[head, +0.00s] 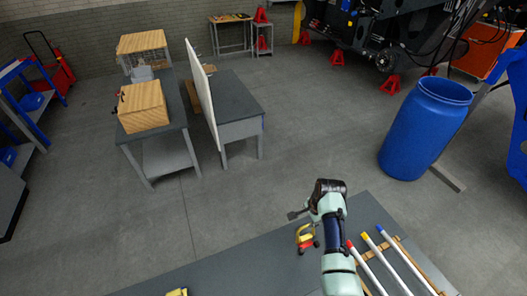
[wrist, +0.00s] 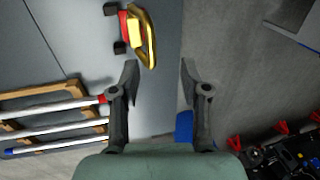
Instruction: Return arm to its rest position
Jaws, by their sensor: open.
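My arm reaches up from the bottom of the head view over the grey table (head: 230,265). My gripper (head: 292,214) is above the table near its far edge. In the wrist view my gripper (wrist: 158,75) shows its two fingers spread apart, with nothing between them. A yellow-handled tool with red and black parts (head: 306,238) lies on the table close to the gripper. It also shows in the wrist view (wrist: 146,38), beyond the left fingertip and apart from it.
White tubes with red, yellow and blue ends (head: 390,262) lie on a wooden rack at the table's right. A blue barrel (head: 424,130) stands on the floor at right. Workbenches (head: 240,125) and a wooden box (head: 143,106) stand farther back. Open floor lies between.

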